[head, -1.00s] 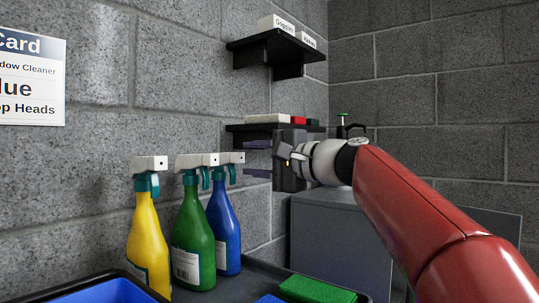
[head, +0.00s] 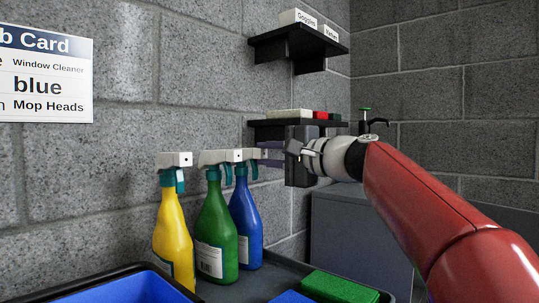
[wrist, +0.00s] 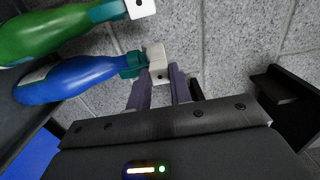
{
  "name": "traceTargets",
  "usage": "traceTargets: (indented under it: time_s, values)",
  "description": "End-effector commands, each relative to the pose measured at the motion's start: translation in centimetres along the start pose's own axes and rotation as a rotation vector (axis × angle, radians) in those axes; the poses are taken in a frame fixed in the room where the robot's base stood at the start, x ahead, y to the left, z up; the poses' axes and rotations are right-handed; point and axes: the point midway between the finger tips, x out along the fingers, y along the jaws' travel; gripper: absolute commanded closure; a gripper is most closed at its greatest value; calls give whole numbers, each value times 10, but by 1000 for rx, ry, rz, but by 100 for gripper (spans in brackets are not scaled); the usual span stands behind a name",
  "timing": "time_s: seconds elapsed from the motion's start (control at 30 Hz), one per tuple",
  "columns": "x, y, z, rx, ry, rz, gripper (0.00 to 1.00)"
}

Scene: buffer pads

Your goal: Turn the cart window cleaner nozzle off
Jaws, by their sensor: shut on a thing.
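Three spray bottles with white heads and teal collars stand in a row on the cart: yellow (head: 173,235), green (head: 216,225) and blue (head: 246,222). My gripper (head: 268,156) reaches in from the right at the blue bottle's head. In the wrist view my gripper (wrist: 158,88) has its two purple-grey fingers on either side of the blue bottle's white nozzle (wrist: 157,58) and is shut on it. The green bottle's nozzle (wrist: 140,8) is beside it, apart from my fingers. The blue bottle stands upright. Whether its nozzle is on or off I cannot tell.
A partly cropped wall card (head: 45,75) reads "Window Cleaner", "blue" and "Mop Heads". The cart tray (head: 232,287) also holds a blue bin (head: 125,290) and a green pad (head: 340,288). Two dark wall shelves (head: 297,45) are behind my gripper.

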Motion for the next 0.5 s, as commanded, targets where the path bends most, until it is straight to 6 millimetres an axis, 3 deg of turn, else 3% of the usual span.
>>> traceTargets:
  time_s: [0.5]
  values:
    - [0, 3, -1, -214, 1, 1, 87]
